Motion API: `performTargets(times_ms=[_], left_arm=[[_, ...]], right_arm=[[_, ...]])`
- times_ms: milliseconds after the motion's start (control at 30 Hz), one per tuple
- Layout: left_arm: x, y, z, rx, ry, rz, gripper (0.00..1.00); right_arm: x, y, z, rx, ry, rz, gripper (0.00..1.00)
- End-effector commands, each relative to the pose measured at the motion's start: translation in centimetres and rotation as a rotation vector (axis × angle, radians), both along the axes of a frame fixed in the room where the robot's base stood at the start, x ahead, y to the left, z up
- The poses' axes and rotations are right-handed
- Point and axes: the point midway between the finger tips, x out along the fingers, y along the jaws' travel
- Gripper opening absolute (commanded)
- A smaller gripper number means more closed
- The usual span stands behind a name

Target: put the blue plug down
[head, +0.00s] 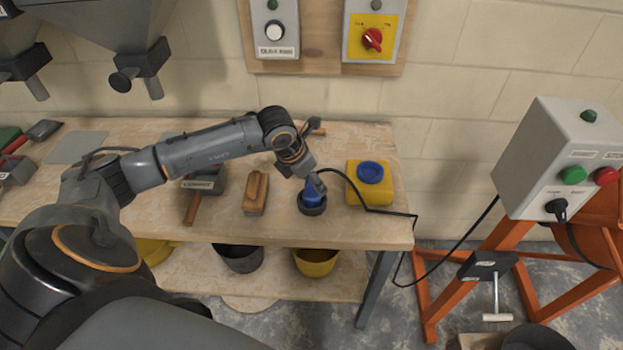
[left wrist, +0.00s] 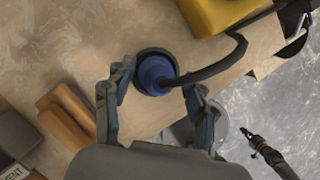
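The blue plug (head: 312,196) stands on the workbench in a dark round ring or shallow cup (head: 313,208), near the front edge. In the left wrist view the plug (left wrist: 155,75) sits inside the dark rim, with its black cable (left wrist: 215,68) leading off to the right. My left gripper (head: 316,183) is low over the plug. In the wrist view its two fingers (left wrist: 160,82) stand apart on either side of the plug, with narrow gaps showing, so it looks open around it.
A wooden float (head: 256,193) lies to the left. The cable runs over the bench's right edge (head: 402,225). A grey control box (head: 560,160) on an orange frame stands at right.

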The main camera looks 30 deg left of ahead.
Motion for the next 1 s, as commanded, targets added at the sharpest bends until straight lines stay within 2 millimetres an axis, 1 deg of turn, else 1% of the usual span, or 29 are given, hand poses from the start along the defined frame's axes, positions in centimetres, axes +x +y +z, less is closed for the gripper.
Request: performTargets(times_ms=[233,333,367,467,700,800,900,1000], left_arm=[[0.0,0.0,0.1,0.0,0.0,0.0,0.57],[0.0,0.0,0.6,0.0,0.0,0.0,0.57],[-0.1,0.1,0.7,0.001,-0.001,0.0,0.57],[-0.6,0.3,2.0,0.002,-0.003,0.0,0.57],[-2.6,1.0,6.9,0.003,-0.004,0.001,0.57],[-3.3,1.2,8.7,0.003,-0.002,0.0,0.57],[-3.8,1.3,10.1,0.001,-0.002,0.001,0.57],[-4.2,1.4,10.9,0.001,-0.001,0.0,0.57]], right_arm=[[0.0,0.0,0.1,0.0,0.0,0.0,0.0],[0.0,0.0,0.6,0.001,0.0,0.0,0.0],[0.0,0.0,0.3,0.001,0.0,0.0,0.0],[-0.1,0.1,-0.1,0.001,0.001,0.001,0.0],[-0.1,0.3,-1.1,0.004,0.001,0.001,0.0],[-0.1,0.4,-1.3,0.005,0.001,0.001,0.0],[-0.1,0.5,-1.5,0.006,0.001,0.002,0.0],[-0.1,0.5,-1.6,0.007,0.001,0.002,0.0]])
